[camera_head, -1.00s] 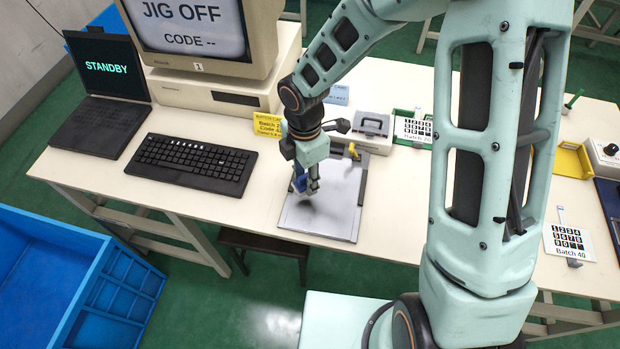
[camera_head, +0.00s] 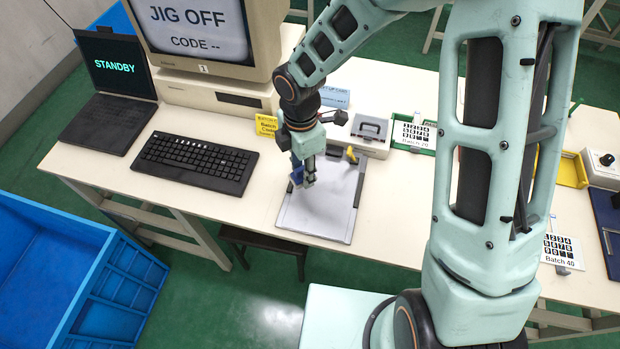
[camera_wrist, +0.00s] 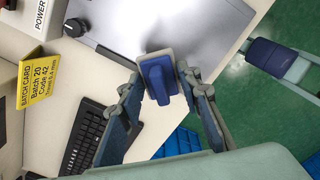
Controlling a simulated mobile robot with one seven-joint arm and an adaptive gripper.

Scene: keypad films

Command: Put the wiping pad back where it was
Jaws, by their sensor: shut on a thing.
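The wiping pad, with a blue handle and a grey base (camera_wrist: 160,75), is between the fingers of my gripper (camera_wrist: 155,97) in the wrist view. My gripper is shut on it. In the head view, my gripper (camera_head: 304,184) hangs over the left part of the grey plate (camera_head: 325,215) on the table, and the blue of the pad (camera_head: 296,175) shows at its fingertips. Whether the pad touches the plate I cannot tell.
A keyboard (camera_head: 195,163) and a laptop (camera_head: 107,100) lie left of the plate. A yellow batch card (camera_wrist: 37,87) stands behind the gripper. A grey-topped box (camera_head: 371,132) stands behind the plate. A blue crate (camera_head: 70,280) is on the floor at left. Bare table lies between keyboard and plate.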

